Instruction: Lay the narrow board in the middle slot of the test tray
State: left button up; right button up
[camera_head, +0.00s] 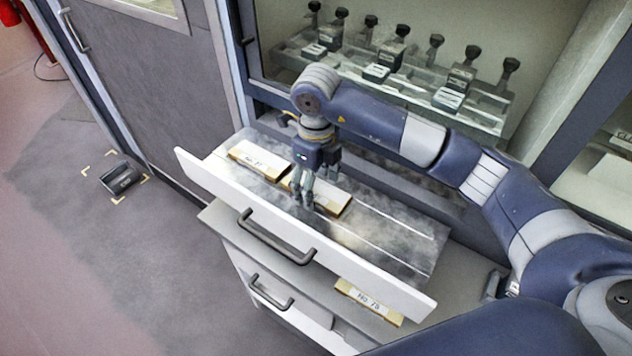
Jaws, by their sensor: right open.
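The test tray appears to be the grey metal bed (400,228) behind the white drawer front, with thin pale lines along it. A wooden board with a white label (258,159) lies at its left end. A second wooden board (328,197) lies to the right of it, partly hidden by my right gripper. My right gripper (315,198) points down over this second board, with its fingers open; I cannot tell whether they touch it. A third labelled board (368,301) lies in front of the drawer front. Which board is the narrow one is unclear. My left gripper is not in view.
The white drawer front (205,176) with a dark handle (277,238) rises along the near side of the tray. Behind it, a cabinet holds a rack (400,78) of several dark-knobbed pieces. A dark object (121,177) lies on the floor at left. The tray's right part is bare.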

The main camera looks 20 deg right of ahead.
aim_at(316, 189)
notch_tip(316, 189, up, 12)
jog(key=p, duration=0.5)
dwell(0.3)
